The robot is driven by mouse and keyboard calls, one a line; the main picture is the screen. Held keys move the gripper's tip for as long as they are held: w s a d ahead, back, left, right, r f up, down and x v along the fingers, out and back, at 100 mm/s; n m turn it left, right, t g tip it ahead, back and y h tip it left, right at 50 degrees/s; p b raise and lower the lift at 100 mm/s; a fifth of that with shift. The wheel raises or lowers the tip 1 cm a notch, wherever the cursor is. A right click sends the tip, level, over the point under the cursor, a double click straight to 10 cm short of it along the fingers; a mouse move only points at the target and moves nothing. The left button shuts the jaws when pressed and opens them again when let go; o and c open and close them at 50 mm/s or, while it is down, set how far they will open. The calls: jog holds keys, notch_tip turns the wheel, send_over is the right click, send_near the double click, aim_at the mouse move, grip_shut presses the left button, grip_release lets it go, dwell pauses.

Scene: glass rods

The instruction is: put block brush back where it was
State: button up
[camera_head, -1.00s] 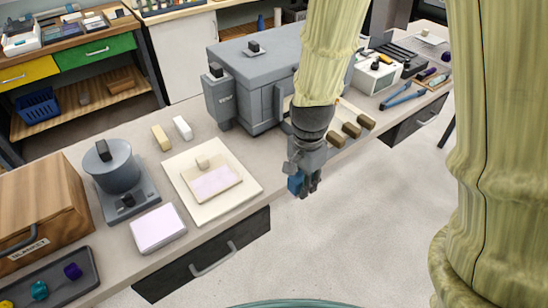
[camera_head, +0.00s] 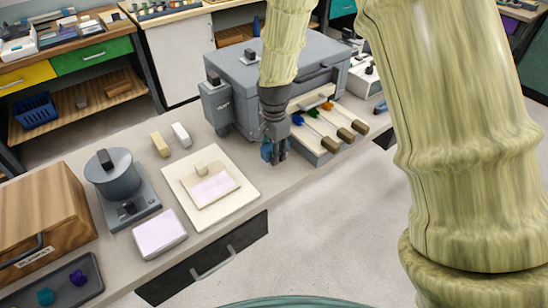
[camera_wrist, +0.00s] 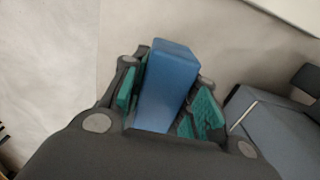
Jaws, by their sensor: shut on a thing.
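My gripper (camera_head: 273,155) is shut on a blue block (camera_wrist: 170,85), which I take to be the block brush. In the wrist view the block stands between the two teal finger pads. In the head view only a small blue part of the block (camera_head: 266,152) shows beside the fingers. The gripper is near the bench's front edge, between the cream board (camera_head: 240,204) and the rods with brown handles. I cannot tell from these frames whether the block touches the bench.
A grey furnace-like box (camera_head: 262,85) stands behind the gripper. Several brown-handled rods with coloured tips lie on a rack (camera_head: 306,138) to the right. A pinkish-white pad (camera_head: 160,233), a grey pot (camera_head: 112,172) and a wooden box (camera_head: 40,215) stand to the left.

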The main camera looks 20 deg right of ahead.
jog(key=shift+f+p, duration=0.55)
jog(key=shift+f, duration=1.2)
jog(key=shift+f, duration=0.1)
jog(key=o, duration=1)
jog(key=shift+r+b, duration=1.25)
jog(key=shift+r, duration=4.85)
